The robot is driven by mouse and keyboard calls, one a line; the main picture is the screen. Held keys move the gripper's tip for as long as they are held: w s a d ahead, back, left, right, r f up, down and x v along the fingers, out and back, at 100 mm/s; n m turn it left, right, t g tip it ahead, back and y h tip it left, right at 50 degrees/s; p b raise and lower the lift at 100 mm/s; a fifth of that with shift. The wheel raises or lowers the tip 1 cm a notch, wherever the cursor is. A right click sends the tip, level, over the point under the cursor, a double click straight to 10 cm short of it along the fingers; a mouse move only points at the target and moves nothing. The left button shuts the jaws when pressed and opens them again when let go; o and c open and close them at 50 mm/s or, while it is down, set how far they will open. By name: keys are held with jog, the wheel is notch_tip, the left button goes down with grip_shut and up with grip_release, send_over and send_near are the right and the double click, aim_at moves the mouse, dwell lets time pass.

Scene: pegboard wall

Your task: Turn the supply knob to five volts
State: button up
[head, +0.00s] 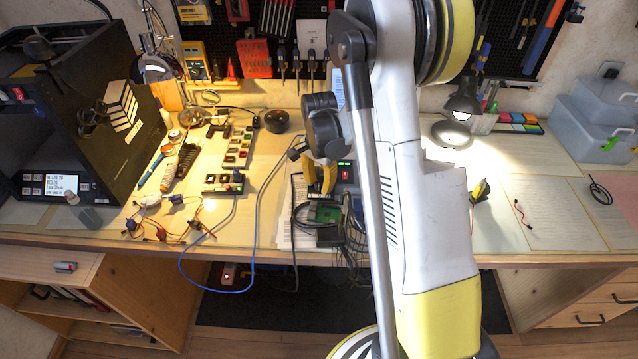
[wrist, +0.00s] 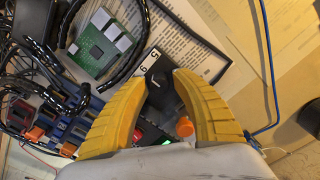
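The power supply (head: 346,186) stands on the bench, partly hidden behind my arm; its green display shows in the head view. In the wrist view its black supply knob (wrist: 163,82) sits between the two yellow fingertips of my gripper (wrist: 164,86). White labels, one reading 5, show just above the knob. An orange knob (wrist: 184,127) and a green display (wrist: 163,142) lie nearer the palm. In the head view my gripper (head: 322,190) points down at the supply.
A green circuit board (wrist: 103,45) and black cables crowd the left of the wrist view. A blue cable (wrist: 270,80) runs at the right. Printed sheets (wrist: 195,35) lie around the supply. A lit lamp (head: 462,103) stands to the right of my arm.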

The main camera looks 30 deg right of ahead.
aim_at(319, 183)
notch_tip(319, 183, up, 12)
dwell(0.6)
